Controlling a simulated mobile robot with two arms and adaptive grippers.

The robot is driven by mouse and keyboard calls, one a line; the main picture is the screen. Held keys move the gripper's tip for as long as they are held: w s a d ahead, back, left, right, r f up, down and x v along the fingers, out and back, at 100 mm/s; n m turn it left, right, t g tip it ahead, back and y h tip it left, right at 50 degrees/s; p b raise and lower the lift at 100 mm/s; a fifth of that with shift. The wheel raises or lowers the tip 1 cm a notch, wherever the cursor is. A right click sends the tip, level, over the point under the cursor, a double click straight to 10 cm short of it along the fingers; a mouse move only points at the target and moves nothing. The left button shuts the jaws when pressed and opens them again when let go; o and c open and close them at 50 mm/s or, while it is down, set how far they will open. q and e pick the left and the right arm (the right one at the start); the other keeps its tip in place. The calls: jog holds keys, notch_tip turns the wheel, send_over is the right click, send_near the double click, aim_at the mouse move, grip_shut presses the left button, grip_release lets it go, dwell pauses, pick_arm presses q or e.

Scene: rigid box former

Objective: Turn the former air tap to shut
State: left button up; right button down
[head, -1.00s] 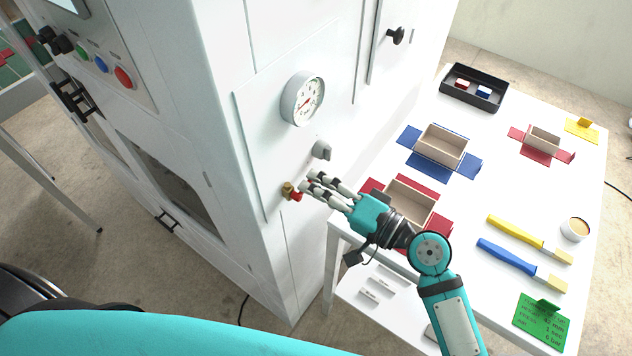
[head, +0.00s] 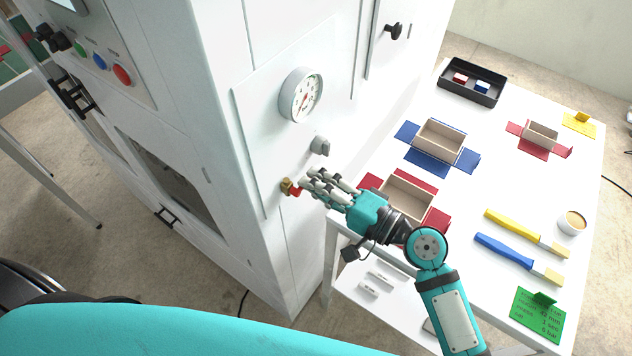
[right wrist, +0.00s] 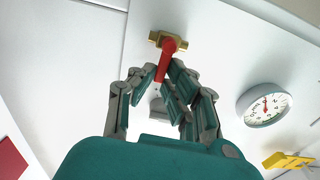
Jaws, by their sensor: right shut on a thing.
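The former air tap has a brass body (head: 287,184) and a red lever (head: 296,192), low on the white panel of the former. In the right wrist view the brass body (right wrist: 167,40) is at the top and the red lever (right wrist: 165,62) points down from it between my fingers. My right gripper (head: 306,184) is at the tap, its fingers shut on the red lever. It also shows in the right wrist view (right wrist: 166,82). The fingers hide part of the lever. My left gripper is not in view.
A round pressure gauge (head: 301,95) and a grey knob (head: 320,146) are on the panel above the tap. The white table (head: 480,190) at right holds boxes on red and blue wraps, brushes, a cup (head: 572,222) and a black tray (head: 472,98).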

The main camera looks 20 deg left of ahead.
jog(key=c, duration=1.4)
grip_release()
jog(key=v, duration=1.2)
